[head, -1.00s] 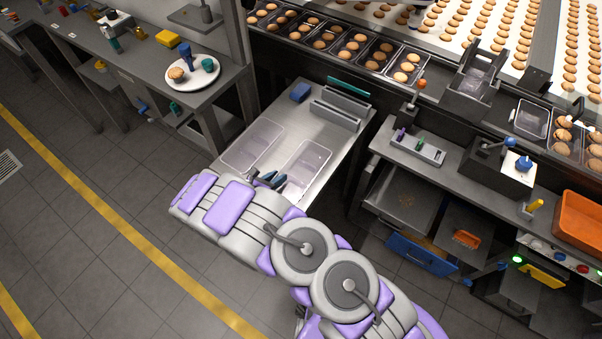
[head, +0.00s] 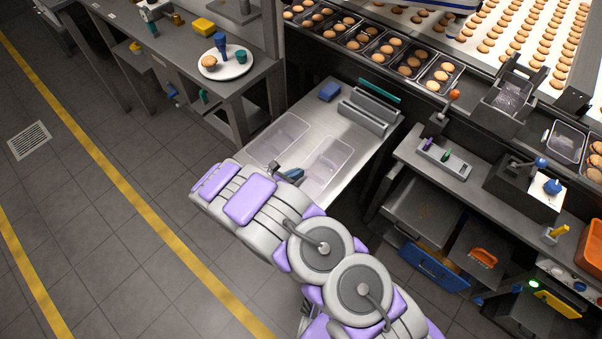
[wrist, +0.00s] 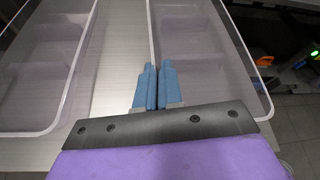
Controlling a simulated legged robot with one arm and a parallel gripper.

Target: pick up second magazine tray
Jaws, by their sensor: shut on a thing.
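Two clear, empty magazine trays lie side by side on a steel table. The right magazine tray (head: 328,160) also shows in the wrist view (wrist: 192,78), with its left side wall between my fingers. My gripper (head: 291,174) has blue fingers, which show in the wrist view (wrist: 152,86) shut on that wall. The tray appears to rest on the table; I cannot tell whether it is lifted at all. The left magazine tray (head: 277,137) is apart from my fingers and also shows in the wrist view (wrist: 52,75). My arm hides the near table edge in the head view.
The steel table (head: 318,112) also carries a blue block (head: 330,91) and a grey slotted holder (head: 367,113) at its far end. Biscuit-filled trays (head: 383,54) line the conveyor behind. A side bench holds a white plate (head: 238,69). Open floor lies left.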

